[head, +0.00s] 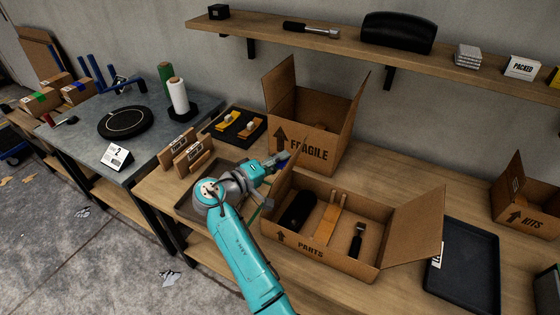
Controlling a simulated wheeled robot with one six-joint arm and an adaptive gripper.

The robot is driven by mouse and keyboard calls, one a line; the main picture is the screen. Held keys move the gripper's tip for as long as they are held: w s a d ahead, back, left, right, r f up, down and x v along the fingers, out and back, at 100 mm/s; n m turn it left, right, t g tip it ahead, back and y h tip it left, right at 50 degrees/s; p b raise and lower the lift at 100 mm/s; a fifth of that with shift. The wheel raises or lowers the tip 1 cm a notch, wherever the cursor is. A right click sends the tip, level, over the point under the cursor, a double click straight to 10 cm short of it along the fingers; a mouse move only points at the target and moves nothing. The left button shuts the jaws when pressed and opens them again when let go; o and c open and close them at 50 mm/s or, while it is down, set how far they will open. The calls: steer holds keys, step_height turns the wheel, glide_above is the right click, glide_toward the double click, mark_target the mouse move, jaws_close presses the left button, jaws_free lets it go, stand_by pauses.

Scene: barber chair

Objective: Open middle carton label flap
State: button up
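Three cardboard cartons stand on the wooden bench. The PARTS carton (322,258) is at the front, its top open. Its right flap (416,228) leans outward and a left flap (283,181) stands up steeply. Inside lie a black rounded object (298,210), a tan wooden piece (328,219) and a dark-handled tool (357,242). The FRAGILE carton (318,139) is behind it with flaps raised. The KITS carton (522,213) is at the far right. My gripper (284,161) is by the PARTS carton's left flap, in front of the FRAGILE carton. Its fingers are small and unclear; contact is not visible.
A black tray (466,268) lies right of the PARTS carton. Another tray (191,205) is partly under my arm. A wall shelf (340,47) runs above.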

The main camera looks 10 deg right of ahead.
steer(key=shift+o, duration=0.6)
steer(key=v, duration=1.2)
steer(key=shift+a, duration=0.1)
